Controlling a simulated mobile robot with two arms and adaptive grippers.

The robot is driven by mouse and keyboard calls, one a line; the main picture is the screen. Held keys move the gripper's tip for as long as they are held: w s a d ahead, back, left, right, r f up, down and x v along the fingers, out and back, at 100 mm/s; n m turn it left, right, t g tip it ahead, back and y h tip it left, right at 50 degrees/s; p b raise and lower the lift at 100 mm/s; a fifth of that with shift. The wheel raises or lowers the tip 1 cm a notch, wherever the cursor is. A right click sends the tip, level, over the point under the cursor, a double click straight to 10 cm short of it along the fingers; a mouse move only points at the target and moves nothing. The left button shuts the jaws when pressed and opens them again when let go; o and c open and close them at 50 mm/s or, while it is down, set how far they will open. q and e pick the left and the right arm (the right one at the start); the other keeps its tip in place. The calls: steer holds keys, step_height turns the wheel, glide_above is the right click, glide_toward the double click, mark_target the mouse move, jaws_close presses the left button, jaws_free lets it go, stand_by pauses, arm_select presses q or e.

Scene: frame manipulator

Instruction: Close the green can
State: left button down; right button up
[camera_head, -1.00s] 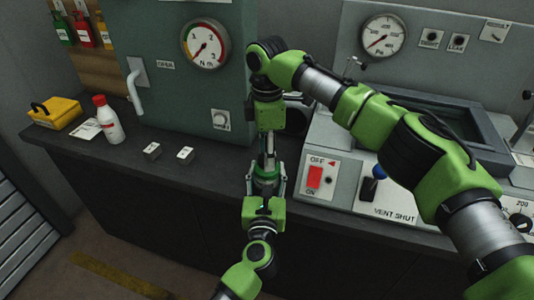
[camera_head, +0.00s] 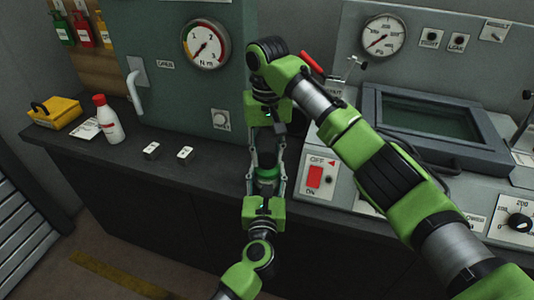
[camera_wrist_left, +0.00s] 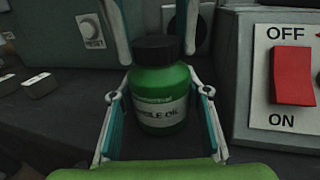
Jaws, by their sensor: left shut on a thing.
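The green can (camera_wrist_left: 160,95), labelled as an oil, stands upright on the dark counter in the left wrist view. Its black cap (camera_wrist_left: 157,48) sits on top with no clear gap; how tightly it is screwed on cannot be told. My left gripper (camera_head: 267,180) is shut on the can body from the front, one finger at each side. My right gripper (camera_head: 267,152) comes from above. Its fingers stand apart on either side of the cap and look open. In the head view the green can (camera_head: 267,172) is partly hidden by the grippers.
A white bottle with red cap (camera_head: 108,122), a yellow box (camera_head: 55,113) and two small grey blocks (camera_head: 151,150) (camera_head: 185,153) stand to the left. A panel with a red switch (camera_head: 315,177) is close on the right. A gauge cabinet (camera_head: 160,100) stands behind.

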steer(key=o, duration=0.4)
steer(key=shift+o, duration=0.2)
steer(key=shift+r, duration=2.3)
steer(key=shift+c, duration=0.3)
